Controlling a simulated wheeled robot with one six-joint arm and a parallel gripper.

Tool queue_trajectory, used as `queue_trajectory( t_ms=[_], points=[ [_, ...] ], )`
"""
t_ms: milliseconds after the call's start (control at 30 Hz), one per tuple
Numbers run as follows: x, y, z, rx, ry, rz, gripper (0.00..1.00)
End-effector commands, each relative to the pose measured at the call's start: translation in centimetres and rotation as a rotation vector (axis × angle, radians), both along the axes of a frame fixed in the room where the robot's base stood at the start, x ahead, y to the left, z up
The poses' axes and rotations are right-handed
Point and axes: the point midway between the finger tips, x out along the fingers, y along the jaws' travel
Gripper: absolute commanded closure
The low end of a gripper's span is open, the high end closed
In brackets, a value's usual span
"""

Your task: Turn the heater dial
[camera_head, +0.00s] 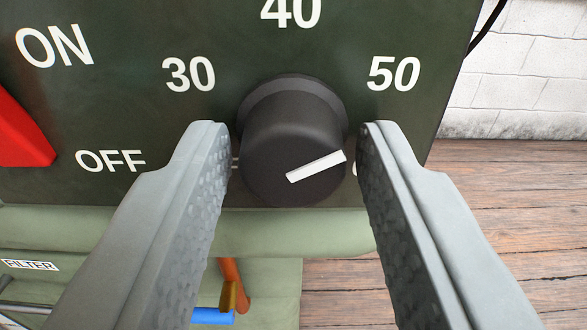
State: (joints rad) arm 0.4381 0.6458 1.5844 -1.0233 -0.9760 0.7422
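The heater dial (285,135) is a black round knob on a dark green panel (150,110). Its white pointer mark slants up to the right, toward the lower right of the dial's face. White numbers 30, 40 and 50 stand around the dial; another marking at its lower right is mostly hidden by my right finger. My gripper (295,150) is open, with one grey finger on each side of the dial. A thin gap shows between the dial and each fingertip, so the fingers do not appear to press on it.
A red switch (22,130) with ON and OFF labels sits at the panel's left. Below is a pale green surface (270,232) with a FILTER label, an orange-brown handle (234,283) and a blue piece (212,317). Wooden floor and a white block wall show at right.

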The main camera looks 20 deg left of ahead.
Motion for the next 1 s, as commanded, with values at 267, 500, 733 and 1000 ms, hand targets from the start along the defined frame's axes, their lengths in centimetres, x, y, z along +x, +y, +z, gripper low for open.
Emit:
queue_trajectory(
  t_ms=[267,500,733,1000],
  points=[
    [0.0,0.0,0.1,-0.001,-0.001,0.0,0.46],
    [-0.9,-0.4,0.1,-0.001,-0.001,-0.001,0.46],
    [-4.6,-1.8,0.1,0.0,-0.001,-0.002,0.46],
    [-9.7,-3.6,0.1,0.0,-0.001,-0.002,0.46]
  ],
)
